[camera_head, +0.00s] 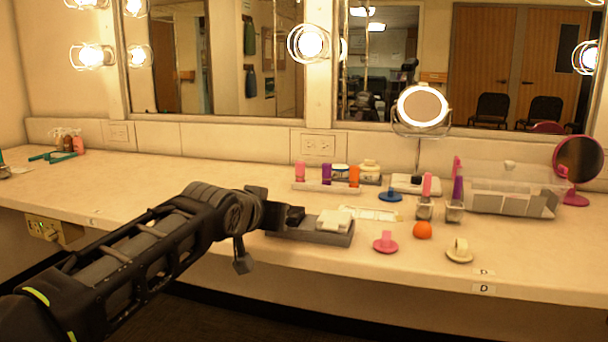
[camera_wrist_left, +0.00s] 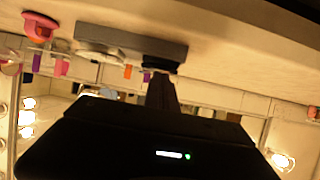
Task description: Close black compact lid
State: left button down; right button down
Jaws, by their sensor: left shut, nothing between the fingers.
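A small black object (camera_head: 294,214), seemingly the black compact, sits at the left end of a grey tray (camera_head: 318,236) near the counter's front edge. In the left wrist view, which is upside down, a dark shape (camera_wrist_left: 165,64) shows against the tray (camera_wrist_left: 130,40). I cannot tell how far its lid is open. My left gripper (camera_head: 277,214) is at the tray's left end, right beside the black object; its fingers (camera_wrist_left: 163,88) are shut with nothing between them. Contact is unclear. A white item (camera_head: 334,219) lies on the tray beside the black object. My right gripper is not in view.
Right of the tray stand a pink holder (camera_head: 385,243), an orange ball (camera_head: 422,230) and a cream ring-shaped piece (camera_head: 459,254). Behind are a tray of coloured bottles (camera_head: 327,176), a lit mirror (camera_head: 422,106) and a clear organizer (camera_head: 515,195). The counter's left is mostly clear.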

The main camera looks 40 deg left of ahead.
pick_arm(q)
jog(key=shift+s+f+b, duration=0.15)
jog(key=shift+f+b, duration=0.55)
jog(key=shift+f, duration=0.3)
jog(key=shift+r, duration=0.15)
jog(key=shift+r+p, duration=0.6)
jog(key=shift+r, duration=0.05)
